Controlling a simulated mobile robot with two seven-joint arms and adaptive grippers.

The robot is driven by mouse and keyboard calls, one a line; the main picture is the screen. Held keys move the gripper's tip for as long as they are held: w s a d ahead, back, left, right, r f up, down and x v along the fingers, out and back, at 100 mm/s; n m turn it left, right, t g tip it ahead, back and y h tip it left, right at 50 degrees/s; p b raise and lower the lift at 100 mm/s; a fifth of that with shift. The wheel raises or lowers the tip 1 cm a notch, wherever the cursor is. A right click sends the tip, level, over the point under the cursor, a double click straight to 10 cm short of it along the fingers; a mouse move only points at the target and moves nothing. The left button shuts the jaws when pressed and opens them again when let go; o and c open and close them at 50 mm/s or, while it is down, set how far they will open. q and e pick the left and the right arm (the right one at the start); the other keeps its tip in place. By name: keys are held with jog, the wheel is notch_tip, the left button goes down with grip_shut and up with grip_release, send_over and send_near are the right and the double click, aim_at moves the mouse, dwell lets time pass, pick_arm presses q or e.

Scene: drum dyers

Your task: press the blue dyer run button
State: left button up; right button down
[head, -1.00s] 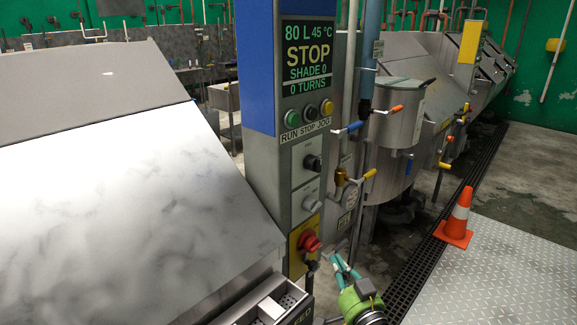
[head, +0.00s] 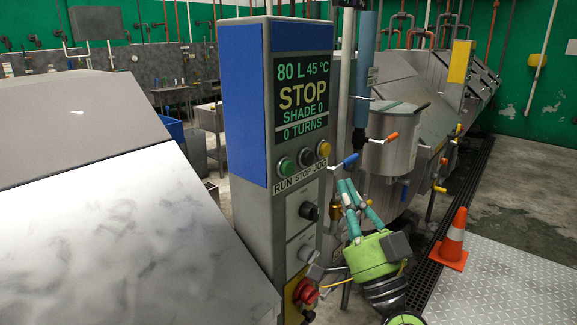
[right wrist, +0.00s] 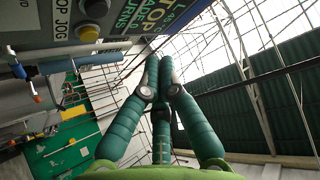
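The blue dyer's control column (head: 246,205) is grey with blue panels and stands at the middle of the head view. Its screen (head: 302,98) reads 80 L, 45 °C, STOP, SHADE 0, 0 TURNS. Below the screen are the green run button (head: 286,167), the dark stop button (head: 308,157) and the yellow jog button (head: 323,149). My right gripper (head: 346,184) points up, right of and lower than the buttons, apart from them. Its teal fingers are together and empty, as the right wrist view also shows (right wrist: 159,62). The run button is not seen there. My left gripper is out of view.
Two knobs (head: 309,211) and a red switch (head: 305,291) stick out below the buttons. Pipes with a blue-handled valve (head: 350,160) stand right of the column. A sloped metal cover (head: 110,230) fills the left. An orange cone (head: 452,240) stands at right.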

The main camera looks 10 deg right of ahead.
aim_at(288, 168)
jog(key=w+a+b, duration=0.1)
jog(key=w+a, duration=0.4)
jog(key=w, duration=0.2)
jog(key=shift+a, duration=0.25)
jog(key=shift+w, duration=0.1)
dwell(1.5)
jog(key=shift+w+a+b, duration=0.25)
jog(key=shift+b, duration=0.05)
